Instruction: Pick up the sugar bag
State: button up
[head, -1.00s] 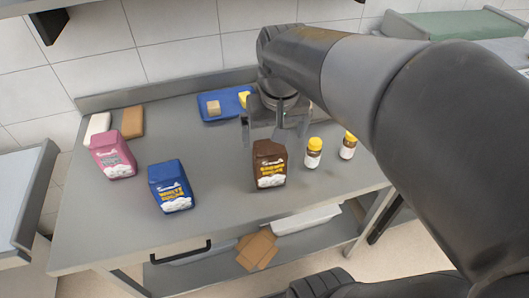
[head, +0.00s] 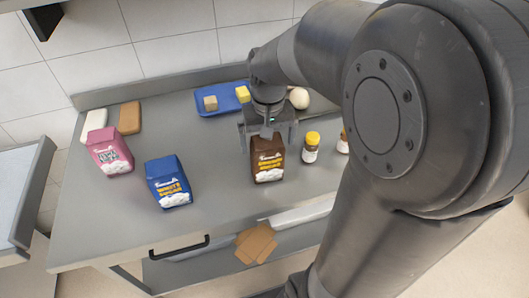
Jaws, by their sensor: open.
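Three similar printed bags stand on the grey table. The blue bag (head: 169,184) appears to read "white sugar" and stands at the front, left of centre. The brown bag (head: 267,160) stands right of centre; its small lettering seems to end in "sugar". The pink bag (head: 109,152) is at the left, its lettering too small to read. My gripper (head: 268,139) is open, pointing down at the top of the brown bag, with a finger to either side in the picture. I cannot tell whether the fingers are above the bag or around its top. It holds nothing.
A blue tray (head: 213,107) with small blocks lies behind my gripper, beside a pale round object (head: 299,98). A yellow-capped jar (head: 311,148) stands right of the brown bag, another partly behind my arm. White and brown blocks lie back left. The table between blue and brown bags is clear.

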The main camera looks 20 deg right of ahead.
jog(key=shift+f, duration=2)
jog(key=shift+c, duration=0.6)
jog(key=shift+r, duration=0.1)
jog(key=c, duration=1.7)
